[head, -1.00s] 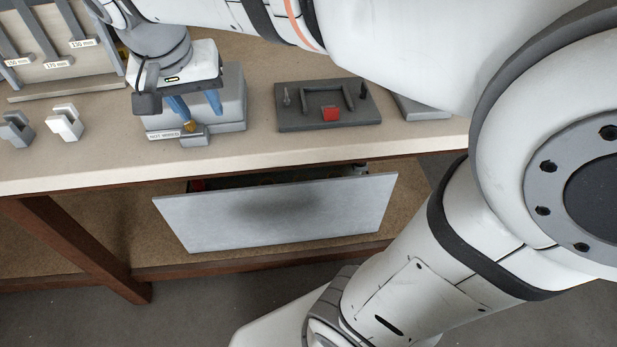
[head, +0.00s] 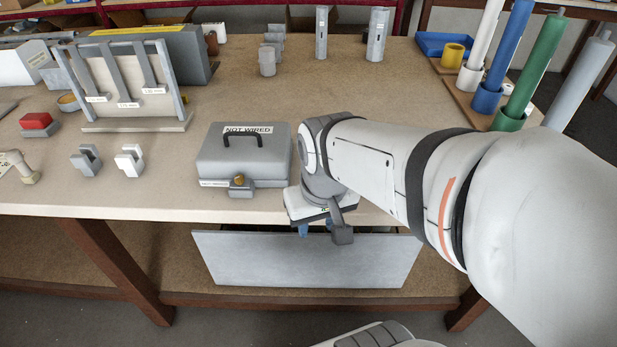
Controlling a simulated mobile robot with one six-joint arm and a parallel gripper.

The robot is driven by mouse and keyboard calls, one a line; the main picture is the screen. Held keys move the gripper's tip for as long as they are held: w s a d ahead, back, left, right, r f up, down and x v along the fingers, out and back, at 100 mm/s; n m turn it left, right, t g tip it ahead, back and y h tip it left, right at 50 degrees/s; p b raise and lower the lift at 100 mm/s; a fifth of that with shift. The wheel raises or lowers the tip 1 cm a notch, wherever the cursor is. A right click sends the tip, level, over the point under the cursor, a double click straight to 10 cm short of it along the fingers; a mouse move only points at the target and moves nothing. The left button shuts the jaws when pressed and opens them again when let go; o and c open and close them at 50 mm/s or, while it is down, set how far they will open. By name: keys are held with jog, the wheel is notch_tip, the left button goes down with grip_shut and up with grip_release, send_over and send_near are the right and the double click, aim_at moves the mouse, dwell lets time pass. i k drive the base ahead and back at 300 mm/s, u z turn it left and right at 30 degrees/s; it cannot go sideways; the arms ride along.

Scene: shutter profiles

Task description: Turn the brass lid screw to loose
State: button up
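The brass lid screw (head: 239,180) sits on a small grey block at the front of the grey box (head: 213,160). The box has a closed lid with a black handle and a "NOT WIRED" label. The screw's exact turn angle is too small to read. My gripper (head: 316,227) is to the right of the box, by the table's front edge, pointing down and clear of the screw.
A drawer with a grey front (head: 305,262) stands open below the table edge, under my gripper. Grey and white clips (head: 130,160) lie left of the box, with a profile rack (head: 125,85) behind them. Coloured tubes (head: 541,70) stand at the back right. My arm covers the right of the table.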

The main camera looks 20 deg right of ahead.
aim_at(239, 179)
jog(key=u, duration=0.05)
jog(key=k, duration=0.5)
jog(key=z, duration=1.7)
jog(key=k, duration=1.1)
jog(key=u, duration=0.95)
jog(key=i, duration=1)
jog(key=u, duration=0.05)
